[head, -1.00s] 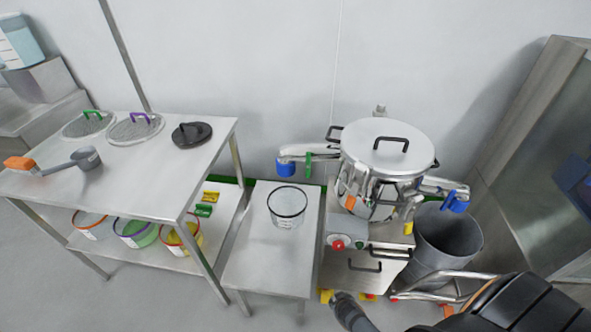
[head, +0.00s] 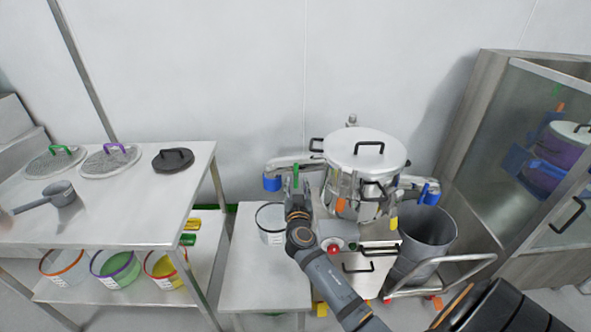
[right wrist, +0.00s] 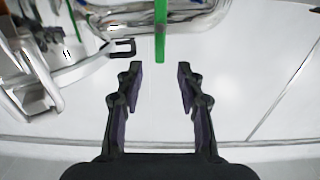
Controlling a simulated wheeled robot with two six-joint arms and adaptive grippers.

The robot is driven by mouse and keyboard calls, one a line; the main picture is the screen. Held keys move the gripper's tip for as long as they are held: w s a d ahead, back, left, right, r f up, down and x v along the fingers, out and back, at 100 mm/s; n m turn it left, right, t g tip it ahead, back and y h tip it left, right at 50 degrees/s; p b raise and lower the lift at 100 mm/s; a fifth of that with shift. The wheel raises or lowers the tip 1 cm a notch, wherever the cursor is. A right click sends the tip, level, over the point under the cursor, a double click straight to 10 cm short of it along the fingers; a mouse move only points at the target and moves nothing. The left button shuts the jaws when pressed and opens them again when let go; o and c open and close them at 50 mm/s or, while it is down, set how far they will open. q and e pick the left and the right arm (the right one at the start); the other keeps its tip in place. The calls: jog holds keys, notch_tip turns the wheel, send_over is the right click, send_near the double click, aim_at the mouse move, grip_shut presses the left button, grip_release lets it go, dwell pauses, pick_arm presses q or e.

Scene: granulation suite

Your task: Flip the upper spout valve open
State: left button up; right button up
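The steel vessel (head: 365,165) stands by the wall with a lidded top. Its left spout (head: 285,163) is the higher of two and ends in a blue tip (head: 272,183). A green valve handle (head: 296,176) sits on that spout. In the right wrist view the handle (right wrist: 159,35) is a narrow bar crossing the pipe and pointing toward the gap between my fingers. My right gripper (head: 297,195) is just below and in front of the handle. In the right wrist view the gripper (right wrist: 159,75) is open and empty, its fingertips short of the bar. My left gripper is out of view.
A clear container (head: 271,238) stands on the low table (head: 262,285) beside my right arm. A grey bin (head: 428,238) is below the right spout, which carries a blue part (head: 430,195). A control box with a red button (head: 333,248) is close to my arm.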

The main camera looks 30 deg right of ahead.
aim_at(296, 170)
jog(key=p+x, duration=0.1)
jog(key=x, duration=0.7)
jog(key=shift+w+d, duration=0.3)
grip_shut()
